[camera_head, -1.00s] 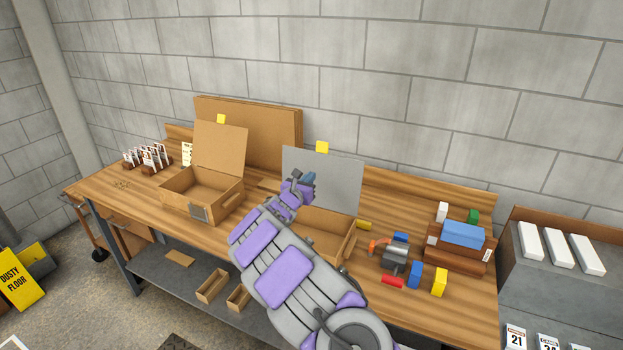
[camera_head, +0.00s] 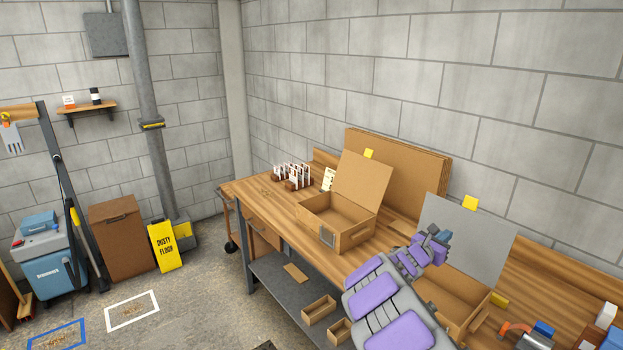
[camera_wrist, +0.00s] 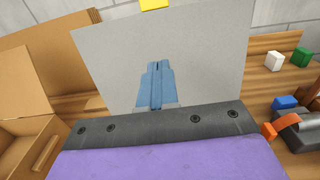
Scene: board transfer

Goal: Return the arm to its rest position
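My arm shows in the head view as grey links with purple pads, reaching up from the bottom edge over the workbench (camera_head: 378,262). My gripper (camera_head: 438,240) is at its end, in front of the grey upright panel (camera_head: 475,232) of the right-hand box (camera_head: 456,300). In the wrist view the blue fingers of my gripper (camera_wrist: 156,85) lie side by side with only a thin line between them. They look shut, with nothing seen between them. The grey panel (camera_wrist: 205,65) fills the view behind them.
An open cardboard box (camera_head: 335,220) stands left of my arm on the bench. Card holders (camera_head: 290,176) sit farther left. Blocks and an orange-handled tool (camera_head: 517,328) lie at right. A yellow floor sign (camera_head: 165,247), brown bin (camera_head: 125,232) and blue cleaning machine (camera_head: 50,255) stand left. Open floor lies between.

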